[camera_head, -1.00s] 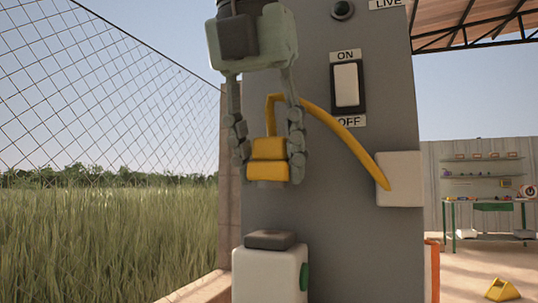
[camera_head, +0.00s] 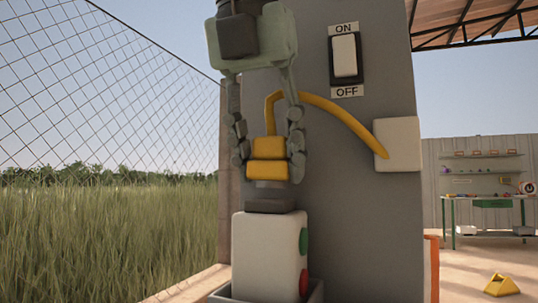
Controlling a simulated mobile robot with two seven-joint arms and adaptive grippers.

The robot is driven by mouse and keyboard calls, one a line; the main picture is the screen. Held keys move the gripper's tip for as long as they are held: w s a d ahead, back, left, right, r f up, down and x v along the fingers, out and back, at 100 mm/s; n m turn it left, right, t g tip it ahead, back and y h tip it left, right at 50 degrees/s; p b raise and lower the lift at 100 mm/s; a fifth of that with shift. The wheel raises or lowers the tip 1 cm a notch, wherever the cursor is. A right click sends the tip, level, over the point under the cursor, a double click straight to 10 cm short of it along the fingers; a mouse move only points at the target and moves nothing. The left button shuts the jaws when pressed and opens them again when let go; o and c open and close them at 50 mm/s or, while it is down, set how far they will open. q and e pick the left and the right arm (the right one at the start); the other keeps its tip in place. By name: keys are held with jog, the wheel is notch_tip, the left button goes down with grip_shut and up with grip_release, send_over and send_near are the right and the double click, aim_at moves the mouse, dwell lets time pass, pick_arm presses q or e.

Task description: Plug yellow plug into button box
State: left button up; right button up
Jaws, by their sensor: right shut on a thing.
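The yellow plug (camera_head: 268,158) is held upright between the fingers of my right gripper (camera_head: 268,153), which points down. A yellow cable (camera_head: 340,117) runs from its top to a white box (camera_head: 401,144) on the grey panel. The button box (camera_head: 265,253) is white with a dark grey top (camera_head: 270,204), a green button (camera_head: 303,240) and a red button (camera_head: 303,282) on its right side. The plug's grey lower end is just above or touching the dark top; I cannot tell which. My left gripper does not show.
The grey panel (camera_head: 355,220) stands close behind the gripper, with an ON/OFF switch (camera_head: 345,57). The button box sits in a grey tray (camera_head: 315,292). A wire fence (camera_head: 110,90) is at left. A workbench (camera_head: 485,205) and a yellow object (camera_head: 501,286) are far right.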

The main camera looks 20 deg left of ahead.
dwell(0.9)
jog(key=shift+p, duration=0.4)
dwell(1.3)
jog(key=shift+f+b, duration=0.3)
jog(key=shift+f, duration=0.35)
dwell(0.3)
jog(key=o, duration=1.2)
jog(key=shift+c, duration=0.2)
jog(key=shift+r, duration=0.1)
